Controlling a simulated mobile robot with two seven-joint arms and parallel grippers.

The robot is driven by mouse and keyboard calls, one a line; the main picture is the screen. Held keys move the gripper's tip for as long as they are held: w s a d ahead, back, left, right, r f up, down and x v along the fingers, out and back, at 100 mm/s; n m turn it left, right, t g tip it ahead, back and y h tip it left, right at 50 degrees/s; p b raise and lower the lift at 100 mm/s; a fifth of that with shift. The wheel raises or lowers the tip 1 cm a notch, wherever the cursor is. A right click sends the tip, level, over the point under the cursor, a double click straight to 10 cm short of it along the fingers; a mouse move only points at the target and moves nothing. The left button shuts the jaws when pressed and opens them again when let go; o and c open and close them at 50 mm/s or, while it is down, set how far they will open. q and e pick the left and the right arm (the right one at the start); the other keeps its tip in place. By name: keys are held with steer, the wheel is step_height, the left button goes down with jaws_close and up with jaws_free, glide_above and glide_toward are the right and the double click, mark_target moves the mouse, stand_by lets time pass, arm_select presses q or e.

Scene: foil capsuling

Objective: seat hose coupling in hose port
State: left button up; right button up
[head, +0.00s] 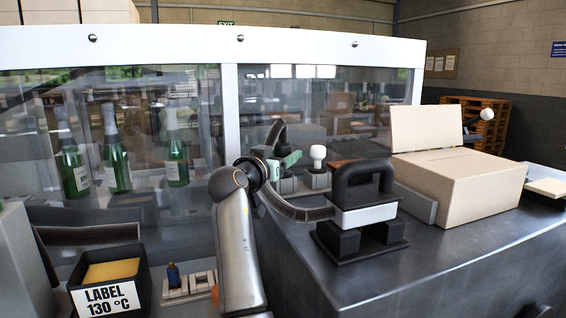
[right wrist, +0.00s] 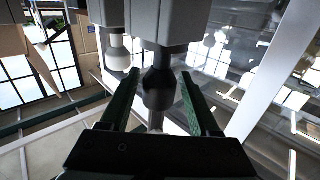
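My right gripper (head: 284,162) is beside the far end of the grey bench, and its green fingers show. In the right wrist view my right gripper (right wrist: 160,105) is open, with a black rounded knob (right wrist: 159,90) between its fingers and a gap on both sides. The knob is joined to a grey block (right wrist: 168,22); it may be the hose coupling, but I cannot be sure. A white knob (head: 318,155) stands on a small grey block just right of the gripper; it also shows in the right wrist view (right wrist: 118,52). I cannot make out the hose port. My left gripper is not in view.
A black-handled device (head: 362,212) stands on the bench (head: 440,262), right of my arm. An open carton (head: 465,180) is behind it. A clear-panelled guard with green bottles (head: 115,165) is at left. A black label bin (head: 105,298) is at lower left.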

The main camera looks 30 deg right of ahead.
jaws_close()
steer(key=shift+r, duration=0.2)
stand_by(0.4)
